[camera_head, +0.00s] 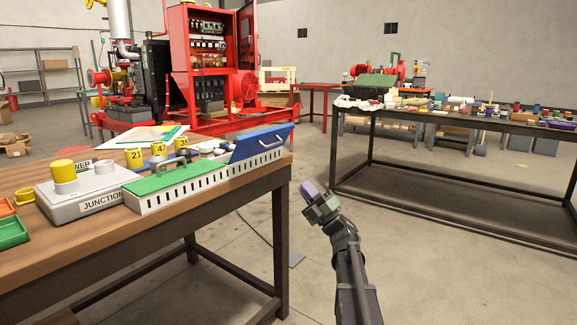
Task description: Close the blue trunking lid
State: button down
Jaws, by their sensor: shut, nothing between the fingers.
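The blue trunking lid (262,142) is tilted up at the right end of the white slotted trunking (212,187) on the wooden workbench. A handle shows near its upper right end. A green lid (166,180) with a grey handle lies flat over the left part of the trunking. My gripper (308,190) is off the bench's right edge, over the floor gap, to the right of and lower in the picture than the blue lid. It is shut, empty and apart from the lid.
A grey junction box (92,190) with a yellow cap stands left of the trunking. Yellow numbered markers (158,149) stand behind it. A second bench (455,121) with many small parts is at the right. The floor between the benches is mostly clear.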

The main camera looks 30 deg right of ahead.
aim_at(274, 144)
jog(key=p+x, duration=0.8)
jog(key=x, duration=0.5)
jog(key=shift+s+d+r+p, duration=0.1)
jog(key=shift+s+r+p, duration=0.05)
jog(key=shift+p, duration=0.2)
jog(key=shift+w+a+r, duration=0.1)
jog(key=shift+w+a, duration=0.1)
jog(key=shift+w, duration=0.1)
jog(key=shift+a, duration=0.1)
